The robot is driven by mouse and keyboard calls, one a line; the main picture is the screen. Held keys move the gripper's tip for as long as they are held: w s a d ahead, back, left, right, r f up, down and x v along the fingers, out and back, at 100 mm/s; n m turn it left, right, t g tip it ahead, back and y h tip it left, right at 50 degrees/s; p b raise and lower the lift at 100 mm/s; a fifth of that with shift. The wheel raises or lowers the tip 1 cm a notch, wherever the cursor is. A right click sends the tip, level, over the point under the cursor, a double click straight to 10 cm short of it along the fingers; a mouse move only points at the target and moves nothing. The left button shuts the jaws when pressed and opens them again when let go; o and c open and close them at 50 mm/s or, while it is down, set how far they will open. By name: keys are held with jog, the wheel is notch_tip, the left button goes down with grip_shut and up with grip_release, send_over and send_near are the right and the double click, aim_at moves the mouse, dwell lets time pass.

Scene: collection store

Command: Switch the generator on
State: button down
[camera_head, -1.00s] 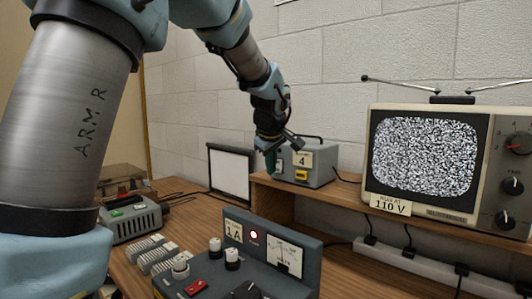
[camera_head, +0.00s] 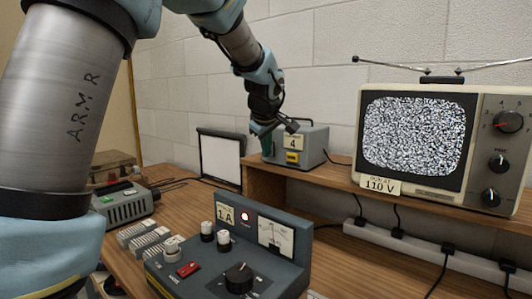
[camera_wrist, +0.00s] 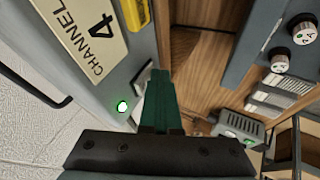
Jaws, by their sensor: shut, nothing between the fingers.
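A grey box labelled "CHANNEL 4" (camera_head: 314,146), which looks like the generator, stands on the raised shelf with a carrying handle on top. Its front has a yellow part (camera_head: 292,157), cut off at the top edge in the wrist view (camera_wrist: 132,12). In the wrist view a small green lamp (camera_wrist: 123,107) on its front is lit. My gripper (camera_head: 266,145) is at the box's left front. In the wrist view its green fingers (camera_wrist: 158,80) are together and empty, beside the box front close to the lamp. Whether they touch the box I cannot tell.
A television showing static (camera_head: 415,140) stands right of the box. Below is a blue-grey panel marked "1 A" (camera_head: 230,265) with knobs and a red lamp. A grey unit with a green switch (camera_head: 125,208) and a white screen (camera_head: 220,158) stand left.

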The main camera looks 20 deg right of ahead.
jog(key=shift+r, duration=0.2)
jog(key=shift+r+p, duration=0.35)
jog(key=shift+r, duration=0.4)
